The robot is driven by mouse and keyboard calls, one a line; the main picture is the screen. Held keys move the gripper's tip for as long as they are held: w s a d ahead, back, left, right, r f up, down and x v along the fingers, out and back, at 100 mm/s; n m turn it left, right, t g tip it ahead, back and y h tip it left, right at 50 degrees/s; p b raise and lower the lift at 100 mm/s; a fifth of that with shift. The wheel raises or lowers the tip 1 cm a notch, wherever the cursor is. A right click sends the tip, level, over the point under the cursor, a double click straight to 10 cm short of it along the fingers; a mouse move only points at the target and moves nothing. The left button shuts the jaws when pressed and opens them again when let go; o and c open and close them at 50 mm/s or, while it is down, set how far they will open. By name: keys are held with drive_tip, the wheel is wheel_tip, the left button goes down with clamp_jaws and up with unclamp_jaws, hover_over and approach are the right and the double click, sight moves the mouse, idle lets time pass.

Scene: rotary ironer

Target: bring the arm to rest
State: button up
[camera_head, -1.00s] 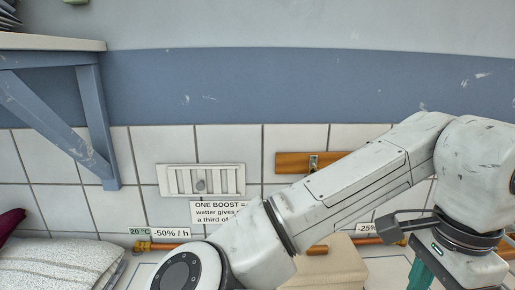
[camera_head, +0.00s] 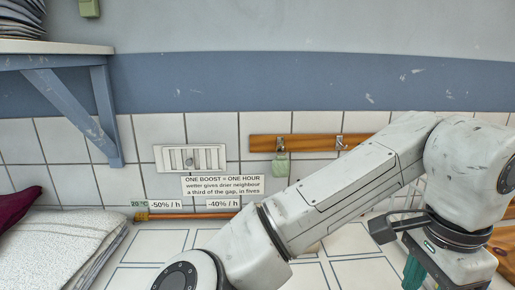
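My arm crosses the right half of the head view, bent at the elbow with the forearm folded back to the lower right. My gripper (camera_head: 413,272) shows only in part at the lower right, below the dark wrist ring; a teal part hangs there. The picture's bottom edge cuts off its tips, so I cannot see whether it is open or shut, or holding anything.
A wooden hook rail (camera_head: 262,143) with a green tag (camera_head: 281,165), a vent (camera_head: 190,158) and a sign (camera_head: 223,186) are on the tiled wall. Folded cloth (camera_head: 60,250) and a dark red cloth (camera_head: 15,207) lie left. A bracketed shelf (camera_head: 60,47) is upper left. White panelled surface (camera_head: 165,245) lies below.

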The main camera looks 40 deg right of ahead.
drive_tip(key=w+d+f+n+t+h, duration=0.1)
drive_tip(key=w+d+n+h, duration=0.2)
drive_tip(key=d+n+h, duration=0.15)
drive_tip(key=w+d+f+n+h, duration=0.1)
drive_tip(key=w+d+n+h, duration=0.15)
drive_tip(key=d, duration=0.35)
drive_tip(key=w+a+f+n+t, duration=0.1)
drive_tip(key=w+a+f+n, duration=0.15)
drive_tip(key=f+n, duration=0.35)
drive_tip(key=w+a+f+n+t, duration=0.1)
drive_tip(key=w+f+n+t, duration=0.15)
drive_tip(key=f+n, duration=0.45)
drive_tip(key=s+a+f+n+g+y, duration=0.1)
drive_tip(key=s+a+f+y, duration=0.1)
drive_tip(key=s+a+f, duration=0.2)
drive_tip(key=s+a+f+n+g+y, duration=0.1)
drive_tip(key=s+a+f+y, duration=0.1)
drive_tip(key=a+f, duration=0.5)
drive_tip(key=s+a+f+n+g+y, duration=0.1)
drive_tip(key=s+a+f, duration=0.4)
drive_tip(key=f, duration=0.5)
drive_tip(key=shift+s+a+n+y, duration=0.3)
drive_tip(key=shift+n+y, duration=0.2)
drive_tip(key=shift+y, duration=0.6)
drive_tip(key=shift+g, duration=0.25)
